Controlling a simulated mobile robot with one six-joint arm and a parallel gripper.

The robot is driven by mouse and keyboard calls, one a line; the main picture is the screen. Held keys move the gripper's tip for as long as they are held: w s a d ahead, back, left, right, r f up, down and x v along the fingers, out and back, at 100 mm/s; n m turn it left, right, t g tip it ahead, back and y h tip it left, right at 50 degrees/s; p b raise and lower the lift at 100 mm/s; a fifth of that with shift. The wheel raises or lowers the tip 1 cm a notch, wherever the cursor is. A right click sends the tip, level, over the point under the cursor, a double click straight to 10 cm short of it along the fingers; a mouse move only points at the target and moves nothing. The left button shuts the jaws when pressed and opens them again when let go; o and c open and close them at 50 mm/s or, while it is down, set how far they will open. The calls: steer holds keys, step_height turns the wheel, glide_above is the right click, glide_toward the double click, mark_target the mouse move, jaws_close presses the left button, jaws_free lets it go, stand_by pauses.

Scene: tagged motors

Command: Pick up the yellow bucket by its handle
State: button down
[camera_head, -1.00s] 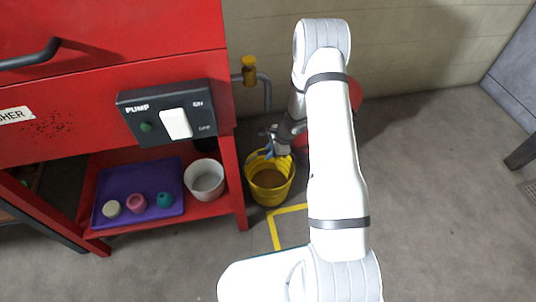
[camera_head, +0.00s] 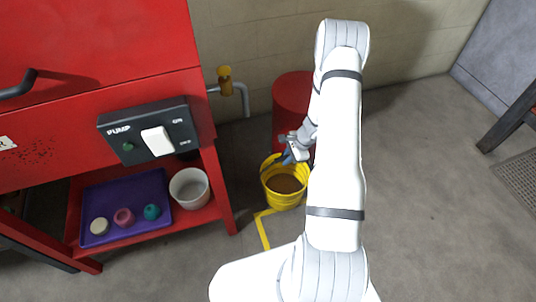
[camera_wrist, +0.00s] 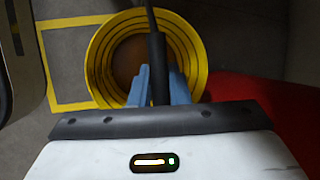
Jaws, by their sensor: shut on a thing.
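The yellow bucket (camera_head: 284,202) is upright beside the red machine and holds something brown. In the wrist view the bucket (camera_wrist: 103,60) is below my gripper, with ringed yellow walls around a brown round surface. My gripper (camera_head: 292,154) is over the bucket's rim. In the wrist view its blue fingers (camera_wrist: 158,82) are shut on the dark grip of the bucket's handle (camera_wrist: 157,58). The handle's far end runs out of the top of that view. I cannot tell whether the bucket's base is clear of the floor.
A red drum (camera_head: 291,97) stands behind the bucket. A yellow tap (camera_head: 224,77) and grey pipe stick out from the machine at left. A white tub (camera_head: 190,189) and purple tray (camera_head: 127,180) sit on its red shelf. Yellow floor tape (camera_head: 262,232) runs nearby.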

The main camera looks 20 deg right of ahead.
steer(key=d+r, duration=0.1)
steer(key=s+d+r+p, duration=0.1)
steer(key=d, duration=0.1)
steer(key=s+d+r+p, duration=0.1)
steer(key=shift+d+r, duration=0.1)
steer(key=shift+d, duration=0.05)
stand_by(0.6)
